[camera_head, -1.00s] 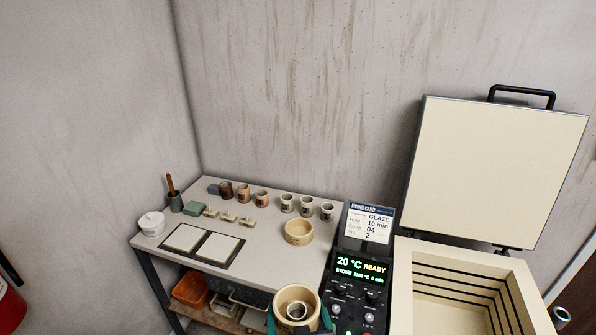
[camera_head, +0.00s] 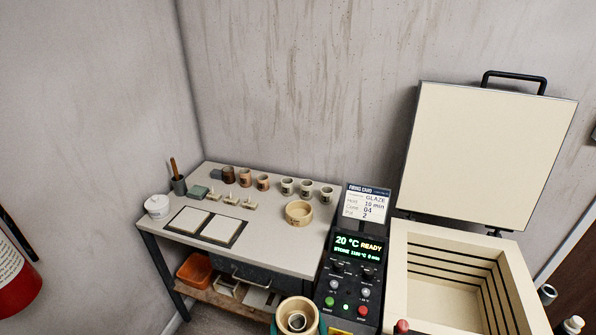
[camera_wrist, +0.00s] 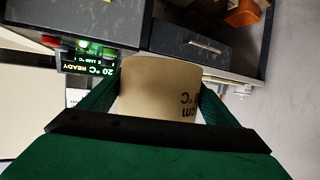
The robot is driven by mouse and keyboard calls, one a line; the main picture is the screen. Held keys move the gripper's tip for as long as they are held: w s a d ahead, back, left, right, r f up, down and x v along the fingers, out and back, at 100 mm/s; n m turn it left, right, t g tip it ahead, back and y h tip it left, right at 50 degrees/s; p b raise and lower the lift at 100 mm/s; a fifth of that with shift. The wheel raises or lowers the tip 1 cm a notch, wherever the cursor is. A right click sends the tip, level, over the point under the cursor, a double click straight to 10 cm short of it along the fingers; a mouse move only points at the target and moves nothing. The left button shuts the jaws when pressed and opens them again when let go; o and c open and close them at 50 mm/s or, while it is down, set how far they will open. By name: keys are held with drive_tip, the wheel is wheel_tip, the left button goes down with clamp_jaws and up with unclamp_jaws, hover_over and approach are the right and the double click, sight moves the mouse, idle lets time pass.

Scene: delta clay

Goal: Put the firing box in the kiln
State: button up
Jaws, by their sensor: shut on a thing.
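The firing box (camera_head: 286,318) is a round tan container with a smaller pale ring-shaped thing inside it, at the bottom edge of the head view. My gripper (camera_wrist: 160,100) is shut on it, with green fingers on both sides of its wall. In the wrist view the box (camera_wrist: 158,85) shows dark printed lettering, upside down. The kiln (camera_head: 398,265) stands at the right with its lid (camera_head: 490,150) raised. Its square chamber (camera_head: 445,300) looks empty where I see it. The box is left of the kiln, in front of the control panel.
A table (camera_head: 290,250) at left bears a similar tan box (camera_head: 299,213), several small cups (camera_head: 306,188) and two white tiles (camera_head: 205,224). A red extinguisher (camera_head: 15,280) is at far left.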

wheel_tip(320, 180, down, 22)
drive_tip(key=m+h, duration=0.1)
drive_tip(key=shift+s, duration=0.3)
drive_tip(key=shift+w, duration=0.1)
